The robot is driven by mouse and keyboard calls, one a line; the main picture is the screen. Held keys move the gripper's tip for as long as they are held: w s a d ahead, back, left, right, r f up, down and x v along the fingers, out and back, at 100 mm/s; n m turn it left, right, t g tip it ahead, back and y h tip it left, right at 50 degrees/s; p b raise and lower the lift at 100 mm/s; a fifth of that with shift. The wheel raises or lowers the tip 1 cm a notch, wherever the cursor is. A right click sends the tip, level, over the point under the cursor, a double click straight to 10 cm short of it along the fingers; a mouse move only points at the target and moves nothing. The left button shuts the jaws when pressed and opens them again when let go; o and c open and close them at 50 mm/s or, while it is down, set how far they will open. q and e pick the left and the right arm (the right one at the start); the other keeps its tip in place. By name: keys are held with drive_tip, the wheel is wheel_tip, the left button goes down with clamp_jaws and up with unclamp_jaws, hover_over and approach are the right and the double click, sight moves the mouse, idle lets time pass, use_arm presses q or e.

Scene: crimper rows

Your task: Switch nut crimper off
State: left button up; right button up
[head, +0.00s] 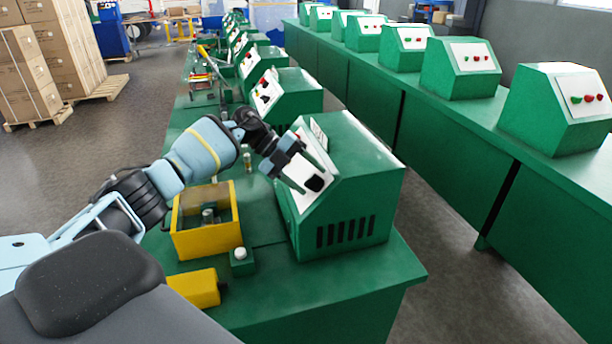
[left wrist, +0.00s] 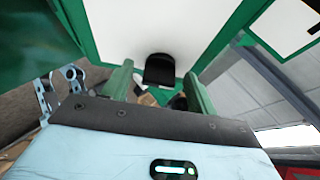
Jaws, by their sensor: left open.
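The nearest green crimper box (head: 350,195) stands on the green bench, with a sloped white panel (head: 299,172) facing left. A black switch (head: 314,183) sits low on that panel. In the left wrist view the black switch (left wrist: 160,70) shows on the white panel (left wrist: 165,25), between the two fingers. My left gripper (head: 284,160) is open and empty, close in front of the panel and hiding part of it. The fingers also show in the left wrist view (left wrist: 158,84); I cannot tell whether they touch the panel. My right gripper is not in view.
A yellow open-topped box (head: 207,232) and a small green block with a white button (head: 241,256) stand left of the crimper. More green boxes (head: 284,95) line the bench behind. A second bench (head: 535,215) with similar boxes runs along the right, across an aisle.

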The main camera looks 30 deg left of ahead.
use_arm(q)
drive_tip(key=b+v, duration=0.1)
drive_tip(key=v, duration=0.6)
drive_tip(key=shift+a+r, duration=0.25)
drive_tip(key=shift+r, duration=0.05)
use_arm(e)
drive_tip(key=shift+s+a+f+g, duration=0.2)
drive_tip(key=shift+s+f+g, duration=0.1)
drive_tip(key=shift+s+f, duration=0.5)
use_arm(q)
drive_tip(key=shift+s, duration=0.1)
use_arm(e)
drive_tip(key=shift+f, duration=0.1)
